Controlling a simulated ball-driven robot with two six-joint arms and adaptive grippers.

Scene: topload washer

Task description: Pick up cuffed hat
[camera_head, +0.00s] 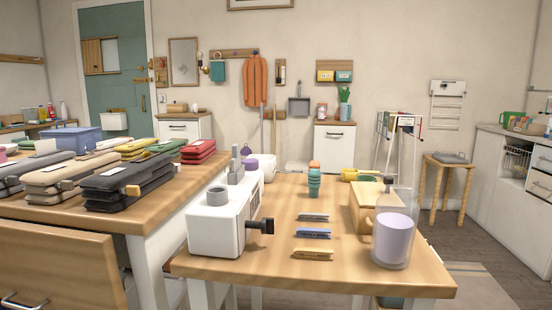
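I cannot pick out a cuffed hat for certain in the head view. Folded cloth stacks lie on the left table: dark grey (128,182), beige (70,175), yellow (137,149) and red (198,150). None of them clearly has the shape of a hat. An orange knitted-looking item (257,80) and a small teal item (217,71) hang from a wall rail at the back. Neither of my grippers shows in this view.
The near wooden table (270,205) holds a white machine (222,222) with a black knob, several small clips, a teal stacked item (314,184), a wooden box (366,207) and a clear lilac-filled container (394,240). A stool (447,160) stands right. Open floor lies at right.

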